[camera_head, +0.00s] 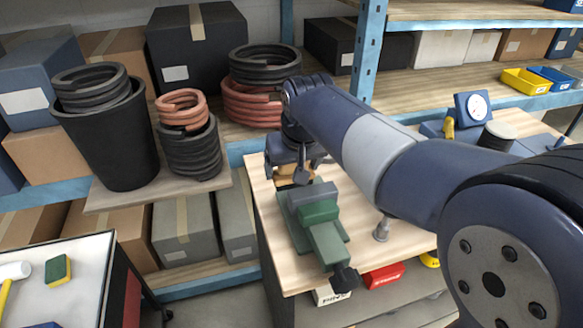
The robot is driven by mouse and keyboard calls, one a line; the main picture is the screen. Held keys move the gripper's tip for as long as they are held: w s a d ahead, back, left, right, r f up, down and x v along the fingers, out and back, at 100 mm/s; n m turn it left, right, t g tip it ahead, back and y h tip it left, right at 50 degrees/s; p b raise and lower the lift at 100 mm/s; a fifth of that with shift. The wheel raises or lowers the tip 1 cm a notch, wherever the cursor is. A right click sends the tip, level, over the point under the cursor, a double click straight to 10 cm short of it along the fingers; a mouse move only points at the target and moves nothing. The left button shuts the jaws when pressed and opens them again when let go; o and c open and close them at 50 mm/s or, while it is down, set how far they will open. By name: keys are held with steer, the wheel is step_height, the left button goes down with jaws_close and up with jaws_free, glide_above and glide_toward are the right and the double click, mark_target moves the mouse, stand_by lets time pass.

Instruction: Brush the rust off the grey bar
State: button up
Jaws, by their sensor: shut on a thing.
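My gripper (294,163) is at the far end of my arm, low over the back of the wooden workbench. It is shut on a small tan-brown thing, seemingly the brush (288,180), which shows only in part below the jaws. A green and grey vise (318,220) stands on the bench just in front of the gripper. I cannot make out the grey bar or its rust; the gripper and vise may hide it. Whether the brush touches anything is too small to tell.
A metal peg (382,230) stands on the workbench (268,222) right of the vise. A dial gauge (472,107) is at the back right. A black bucket (105,140) and coiled hoses (190,150) are on the left shelf. A sponge (58,269) lies on the cart at lower left.

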steer(key=shift+r+p, duration=1.55)
steer(key=shift+r, duration=0.65)
